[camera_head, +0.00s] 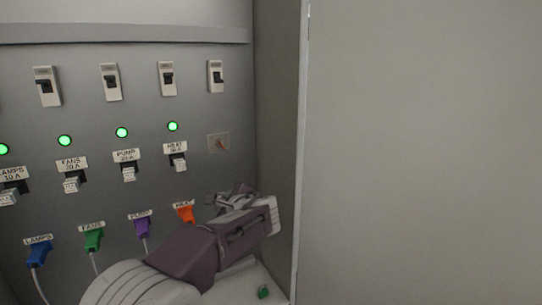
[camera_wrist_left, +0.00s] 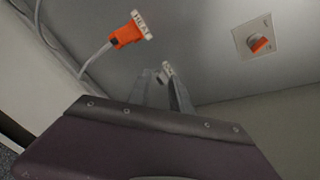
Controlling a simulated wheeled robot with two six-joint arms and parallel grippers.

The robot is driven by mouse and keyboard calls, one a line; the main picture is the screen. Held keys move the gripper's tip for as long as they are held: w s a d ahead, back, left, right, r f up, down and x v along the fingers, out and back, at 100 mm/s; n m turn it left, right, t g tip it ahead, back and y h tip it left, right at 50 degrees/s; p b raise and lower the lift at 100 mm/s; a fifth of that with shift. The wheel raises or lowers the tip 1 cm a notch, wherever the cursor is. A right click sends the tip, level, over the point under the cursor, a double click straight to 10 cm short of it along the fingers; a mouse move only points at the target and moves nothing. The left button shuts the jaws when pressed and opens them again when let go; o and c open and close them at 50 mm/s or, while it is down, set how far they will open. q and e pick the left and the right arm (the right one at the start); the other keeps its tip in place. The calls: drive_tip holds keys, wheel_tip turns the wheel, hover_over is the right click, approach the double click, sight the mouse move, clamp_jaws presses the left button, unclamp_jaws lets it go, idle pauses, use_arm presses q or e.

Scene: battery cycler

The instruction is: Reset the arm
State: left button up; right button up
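My left arm comes in from the bottom left in the head view. Its gripper (camera_head: 232,198) is in front of the cabinet's back panel, just right of the orange HEAT plug (camera_head: 185,213) and below a square plate with a small orange knob (camera_head: 218,143). In the left wrist view the gripper's fingertips (camera_wrist_left: 163,76) lie close together, with a small pale piece at the tips; I cannot tell whether they hold anything. The orange plug (camera_wrist_left: 127,34) is up and left of them, and the knob (camera_wrist_left: 259,45) is up and right. My right gripper is out of view.
Breakers (camera_head: 110,82) line the panel's top, above green lamps (camera_head: 122,132) and labelled switches (camera_head: 128,172). Blue (camera_head: 39,253), green (camera_head: 93,239) and purple (camera_head: 142,227) plugs hang below. A small green piece (camera_head: 263,292) lies low right. A cabinet side wall (camera_head: 275,120) stands right.

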use_arm(q)
drive_tip(key=s+a+f+n+g+h, duration=0.1)
drive_tip(key=s+f+n+g, duration=0.2)
drive_tip(key=f, duration=0.4)
drive_tip(key=s+a+f+n+g+h, duration=0.1)
drive_tip(key=s+a+f+n+g, duration=0.1)
drive_tip(key=s+f, duration=0.45)
drive_tip(key=s+d+f+n+g+h, duration=0.1)
drive_tip(key=s+f+n+g+h, duration=0.1)
drive_tip(key=s+f+n, duration=0.5)
drive_tip(key=s+d+f+n+g+h, duration=0.2)
drive_tip(key=s+f+n, duration=0.5)
drive_tip(key=s, duration=0.6)
drive_tip(key=shift+s+d+f+n+g+h, duration=0.25)
drive_tip(key=shift+s+f+n+g+h, duration=0.15)
drive_tip(key=shift+n+h, duration=0.4)
